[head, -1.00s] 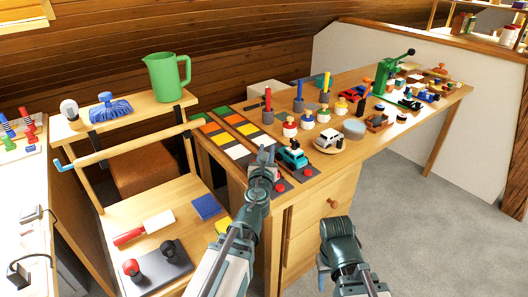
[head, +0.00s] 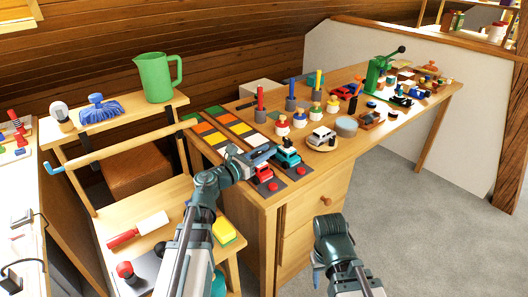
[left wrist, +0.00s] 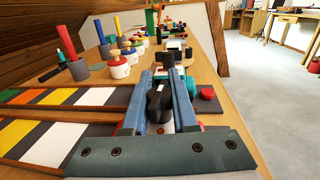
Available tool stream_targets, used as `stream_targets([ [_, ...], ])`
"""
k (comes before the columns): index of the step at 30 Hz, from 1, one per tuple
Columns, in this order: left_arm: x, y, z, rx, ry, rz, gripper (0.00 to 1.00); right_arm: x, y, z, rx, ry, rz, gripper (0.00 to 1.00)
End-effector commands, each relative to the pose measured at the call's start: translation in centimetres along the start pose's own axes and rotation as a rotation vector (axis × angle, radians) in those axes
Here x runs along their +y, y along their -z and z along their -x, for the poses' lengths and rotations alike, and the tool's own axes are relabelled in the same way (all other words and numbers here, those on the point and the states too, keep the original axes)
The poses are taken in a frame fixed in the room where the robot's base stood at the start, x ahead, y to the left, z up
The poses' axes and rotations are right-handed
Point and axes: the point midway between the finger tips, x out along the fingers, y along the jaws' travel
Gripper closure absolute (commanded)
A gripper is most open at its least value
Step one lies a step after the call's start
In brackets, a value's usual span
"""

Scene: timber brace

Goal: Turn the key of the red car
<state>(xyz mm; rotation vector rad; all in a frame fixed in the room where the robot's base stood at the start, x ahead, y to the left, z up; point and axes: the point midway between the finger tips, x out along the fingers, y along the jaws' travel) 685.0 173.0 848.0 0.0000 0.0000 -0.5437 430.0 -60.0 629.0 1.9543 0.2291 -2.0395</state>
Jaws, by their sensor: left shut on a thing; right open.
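The red car (head: 263,173) stands on a dark strip at the near edge of the workbench, partly under my left gripper (head: 266,153). In the left wrist view the gripper's two fingers are shut on the black key (left wrist: 158,104), which stands upright between them. The fingers and palm hide most of the red car there. The teal car (head: 287,156) with its own black key stands just right of the gripper. It shows beyond the fingertips in the left wrist view. My right gripper (head: 317,273) is low in front of the drawers, open and away from the bench top.
Red buttons (head: 272,184) sit at the near ends of the dark strips. Coloured tiles (head: 220,138) lie behind the cars. A yellow sponge (head: 223,231) lies on the lower shelf.

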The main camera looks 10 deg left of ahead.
Motion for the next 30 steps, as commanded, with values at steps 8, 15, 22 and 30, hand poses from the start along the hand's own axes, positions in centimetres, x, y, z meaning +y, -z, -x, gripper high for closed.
stream_targets([
  [8,-0.11,-0.01,-0.06,0.000,0.033,0.000,1.00,0.00,0.00,0.01,0.000,0.000,0.000,0.50],
  [15,-0.13,-0.02,-0.07,0.000,0.034,0.000,1.00,0.00,0.00,0.01,0.000,0.000,0.000,0.50],
  [22,-0.13,-0.02,-0.07,0.000,0.033,0.000,0.49,0.00,0.00,0.01,0.000,0.000,0.000,0.50],
  [30,-0.12,-0.01,-0.05,0.000,0.032,0.000,0.44,0.00,0.00,0.00,0.000,0.000,0.000,0.50],
])
